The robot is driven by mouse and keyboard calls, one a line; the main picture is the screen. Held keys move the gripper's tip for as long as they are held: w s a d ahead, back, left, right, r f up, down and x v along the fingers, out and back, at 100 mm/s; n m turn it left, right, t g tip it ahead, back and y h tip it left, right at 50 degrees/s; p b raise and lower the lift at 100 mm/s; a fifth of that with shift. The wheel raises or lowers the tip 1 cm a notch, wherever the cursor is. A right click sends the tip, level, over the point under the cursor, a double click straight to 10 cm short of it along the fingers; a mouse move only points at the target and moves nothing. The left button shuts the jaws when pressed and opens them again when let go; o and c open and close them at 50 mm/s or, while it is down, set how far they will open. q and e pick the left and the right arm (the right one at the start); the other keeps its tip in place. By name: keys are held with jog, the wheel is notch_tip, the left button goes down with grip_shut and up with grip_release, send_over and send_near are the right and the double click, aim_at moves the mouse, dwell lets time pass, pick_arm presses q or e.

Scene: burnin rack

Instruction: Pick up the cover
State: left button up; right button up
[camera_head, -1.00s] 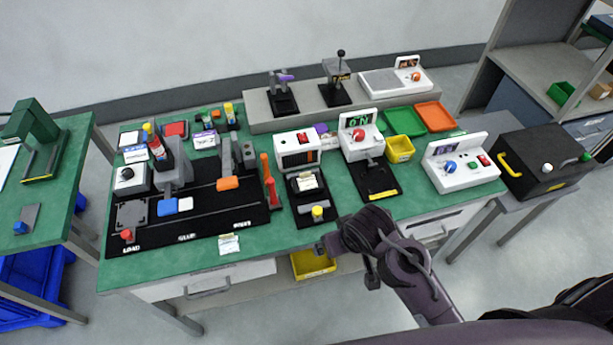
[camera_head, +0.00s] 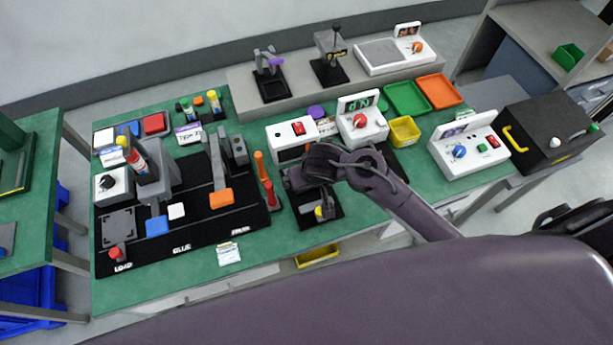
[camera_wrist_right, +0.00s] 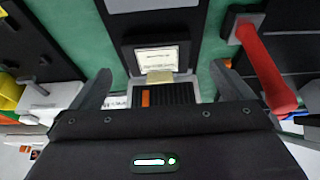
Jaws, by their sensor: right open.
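My right gripper (camera_head: 312,180) hangs over a black station mat near the front middle of the green bench. In the right wrist view the gripper (camera_wrist_right: 164,82) is open, with one finger on each side of a dark ribbed part (camera_wrist_right: 165,95) with an orange mark and a pale yellowish tab (camera_wrist_right: 160,76). Just beyond it is a dark square frame with a white label (camera_wrist_right: 157,61). I cannot tell which of these is the cover, nor whether the fingers touch anything. In the head view my gripper and wrist largely hide this spot. My left gripper is out of view.
A red lever (camera_wrist_right: 265,65) stands close beside the right finger in the wrist view. A white box with a red switch (camera_head: 293,140) stands behind the gripper. The long black fixture board (camera_head: 245,222) is to the left; a yellow bin (camera_head: 404,131) is to the right.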

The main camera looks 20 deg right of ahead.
jog(key=x, duration=0.4)
jog(key=shift+w+d, duration=0.25)
jog(key=shift+w, duration=0.1)
jog(key=shift+f, duration=0.15)
jog(key=c, duration=0.6)
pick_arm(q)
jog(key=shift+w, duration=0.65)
pick_arm(e)
jog(key=c, duration=0.4)
